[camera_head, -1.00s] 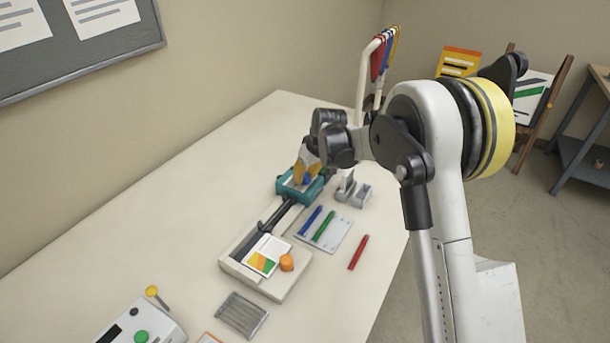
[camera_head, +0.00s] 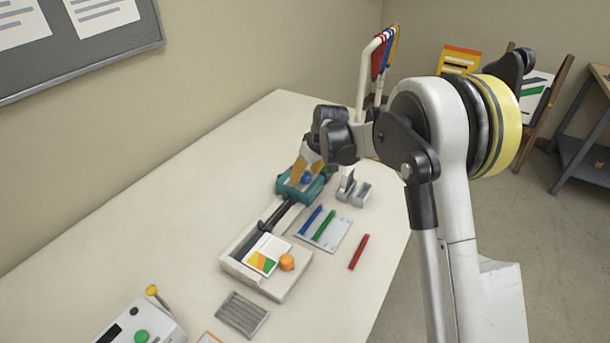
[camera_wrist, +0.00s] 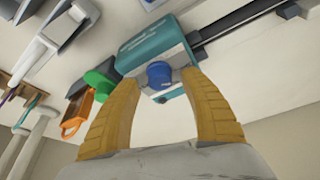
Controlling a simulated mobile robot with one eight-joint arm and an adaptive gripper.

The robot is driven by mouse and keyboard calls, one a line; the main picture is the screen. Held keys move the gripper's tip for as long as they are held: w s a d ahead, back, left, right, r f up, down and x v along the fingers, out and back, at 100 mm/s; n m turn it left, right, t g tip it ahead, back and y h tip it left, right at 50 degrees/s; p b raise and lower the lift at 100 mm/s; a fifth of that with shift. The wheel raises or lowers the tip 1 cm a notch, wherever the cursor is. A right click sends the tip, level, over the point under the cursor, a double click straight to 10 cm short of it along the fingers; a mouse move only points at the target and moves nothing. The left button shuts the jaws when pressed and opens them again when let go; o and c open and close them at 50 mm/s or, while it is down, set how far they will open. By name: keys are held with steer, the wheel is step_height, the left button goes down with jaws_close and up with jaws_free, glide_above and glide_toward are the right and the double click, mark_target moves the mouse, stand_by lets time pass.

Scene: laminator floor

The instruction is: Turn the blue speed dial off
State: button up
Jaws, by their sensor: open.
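The blue speed dial (camera_wrist: 159,74) is a round knob on the pale front face of a teal machine head (camera_wrist: 155,45). In the head view, the dial (camera_head: 306,180) shows on the teal head (camera_head: 288,190) at the far end of a dark rail. My gripper (camera_wrist: 160,82) is open, and its yellow ribbed fingers point at the dial. In the head view my gripper (camera_head: 307,172) is close above the dial.
A cream trimmer base (camera_head: 285,292) with a card and orange knob adjoins the rail. Blue and green pens lie on a pale sheet (camera_head: 335,238), a red pen (camera_head: 358,252) beside it. A grey holder (camera_head: 352,190) stands close right of the teal head.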

steer(key=v, duration=1.1)
steer(key=shift+s+r, duration=0.1)
